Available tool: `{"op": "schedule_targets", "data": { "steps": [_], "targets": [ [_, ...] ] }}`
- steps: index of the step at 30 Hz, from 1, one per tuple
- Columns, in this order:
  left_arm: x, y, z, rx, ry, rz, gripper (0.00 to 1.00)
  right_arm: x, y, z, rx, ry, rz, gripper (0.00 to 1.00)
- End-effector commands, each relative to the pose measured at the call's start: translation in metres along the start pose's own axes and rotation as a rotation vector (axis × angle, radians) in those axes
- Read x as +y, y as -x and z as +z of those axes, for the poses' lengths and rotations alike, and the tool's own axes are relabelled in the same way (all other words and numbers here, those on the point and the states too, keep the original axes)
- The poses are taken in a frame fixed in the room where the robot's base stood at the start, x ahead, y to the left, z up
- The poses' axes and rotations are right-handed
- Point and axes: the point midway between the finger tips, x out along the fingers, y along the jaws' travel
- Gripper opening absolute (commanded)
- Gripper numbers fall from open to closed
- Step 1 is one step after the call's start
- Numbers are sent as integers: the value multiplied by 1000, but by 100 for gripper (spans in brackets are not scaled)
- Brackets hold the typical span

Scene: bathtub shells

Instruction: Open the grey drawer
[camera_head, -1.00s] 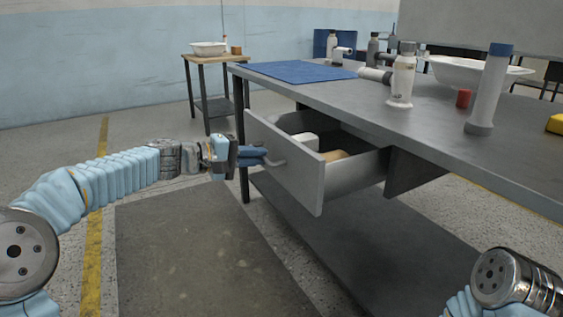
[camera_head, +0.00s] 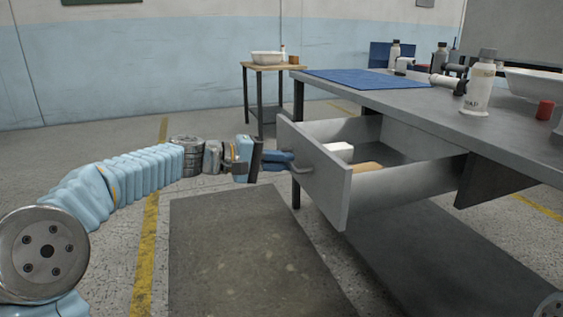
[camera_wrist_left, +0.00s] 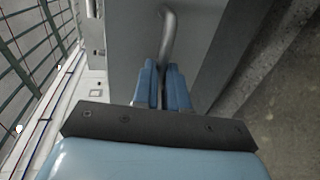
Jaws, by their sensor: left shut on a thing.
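The grey drawer (camera_head: 318,175) under the workbench is pulled well out, with its inside showing. A white block (camera_head: 340,149) and a tan piece (camera_head: 366,168) lie in it. My left gripper (camera_head: 284,160) is at the drawer front, its blue fingers shut on the drawer's handle. In the left wrist view the bent metal handle (camera_wrist_left: 168,40) runs down between the two blue fingers (camera_wrist_left: 163,85). My right gripper is not in view.
The workbench (camera_head: 420,110) carries a blue mat (camera_head: 365,79), a white bottle (camera_head: 479,85) and a red can (camera_head: 545,110). A small table (camera_head: 275,68) with a white basin stands behind. A dark floor mat (camera_head: 250,250) lies clear before the drawer.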

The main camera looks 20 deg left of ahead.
Motion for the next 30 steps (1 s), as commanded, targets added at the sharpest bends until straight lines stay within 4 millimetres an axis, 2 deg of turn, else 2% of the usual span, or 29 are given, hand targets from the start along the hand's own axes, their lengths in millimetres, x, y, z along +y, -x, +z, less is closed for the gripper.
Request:
{"op": "schedule_targets", "data": {
  "steps": [2, 3, 7, 8, 16, 20, 23, 30],
  "targets": [
    [-1, 0, 0, -1, 1, -1, 0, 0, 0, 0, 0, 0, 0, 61],
    [-1, 0, 0, -1, 1, -1, 16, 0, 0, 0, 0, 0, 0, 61],
    [-1, 0, 0, -1, 1, -1, 35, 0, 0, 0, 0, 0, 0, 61],
    [-1, 0, 0, -1, 0, -1, 38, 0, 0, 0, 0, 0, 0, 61],
    [0, 1, 0, 0, 0, 0, 38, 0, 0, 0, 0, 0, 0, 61],
    [0, 12, -1, 2, -1, -1, 38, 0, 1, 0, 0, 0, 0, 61],
    [1, 31, 0, 4, -2, -1, 38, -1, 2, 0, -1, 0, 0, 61],
    [1, 91, -1, 4, 1, -1, 38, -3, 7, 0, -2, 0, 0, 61]
  ]
}}
